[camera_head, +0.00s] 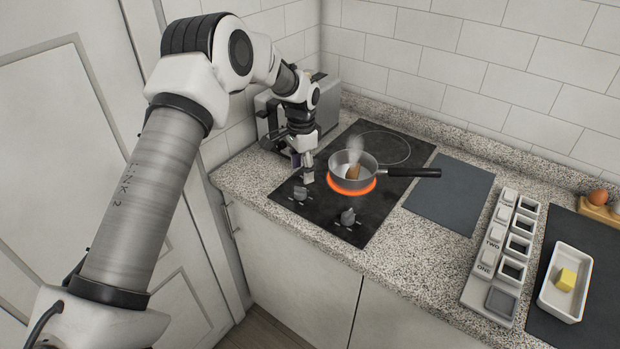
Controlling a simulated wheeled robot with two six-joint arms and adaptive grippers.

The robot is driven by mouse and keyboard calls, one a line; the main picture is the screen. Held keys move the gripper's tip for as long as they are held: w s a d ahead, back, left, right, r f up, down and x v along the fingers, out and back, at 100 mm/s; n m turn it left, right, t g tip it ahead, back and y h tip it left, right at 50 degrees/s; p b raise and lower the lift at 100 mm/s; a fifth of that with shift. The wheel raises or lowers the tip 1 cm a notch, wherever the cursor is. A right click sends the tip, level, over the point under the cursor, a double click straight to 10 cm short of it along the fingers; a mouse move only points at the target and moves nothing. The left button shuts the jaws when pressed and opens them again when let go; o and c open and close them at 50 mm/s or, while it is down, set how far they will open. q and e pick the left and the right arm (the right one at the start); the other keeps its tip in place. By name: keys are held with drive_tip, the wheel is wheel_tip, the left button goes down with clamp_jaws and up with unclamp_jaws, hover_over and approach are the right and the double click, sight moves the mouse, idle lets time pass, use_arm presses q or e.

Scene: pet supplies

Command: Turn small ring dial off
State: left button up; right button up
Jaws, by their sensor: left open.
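A black cooktop (317,221) is set in the granite counter. Its front ring (352,191) glows orange under a grey saucepan (374,172), which steams and holds something brown. The back ring (384,147) is dark. Two dials sit on the cooktop's front part: a left dial (300,193) and a right dial (348,217). I cannot read which ring each one serves. My left gripper (304,178) points down, open, just above and behind the left dial; whether it touches the dial I cannot tell. My right gripper is not in view.
A metal toaster (268,118) stands behind my left gripper. The pan handle (415,172) sticks out to the right, over a dark mat (450,194). Farther right are a labelled block rack (489,268), a white dish (548,292) with a yellow block, and eggs (597,197).

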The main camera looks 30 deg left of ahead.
sight(300, 188)
use_arm(q)
drive_tip(key=shift+s+f+p, duration=0.5)
drive_tip(key=shift+s+f, duration=0.35)
drive_tip(key=shift+f, duration=0.25)
drive_tip(key=f, duration=0.2)
drive_tip(key=w+f, duration=0.1)
drive_tip(key=f, duration=0.1)
drive_tip(key=shift+a+f+p, duration=0.1)
drive_tip(key=shift+p, duration=0.2)
drive_tip(key=shift+f, duration=0.15)
drive_tip(key=shift+s+r, duration=0.25)
drive_tip(key=shift+c, duration=0.8)
drive_tip(key=shift+s, duration=0.1)
clamp_jaws()
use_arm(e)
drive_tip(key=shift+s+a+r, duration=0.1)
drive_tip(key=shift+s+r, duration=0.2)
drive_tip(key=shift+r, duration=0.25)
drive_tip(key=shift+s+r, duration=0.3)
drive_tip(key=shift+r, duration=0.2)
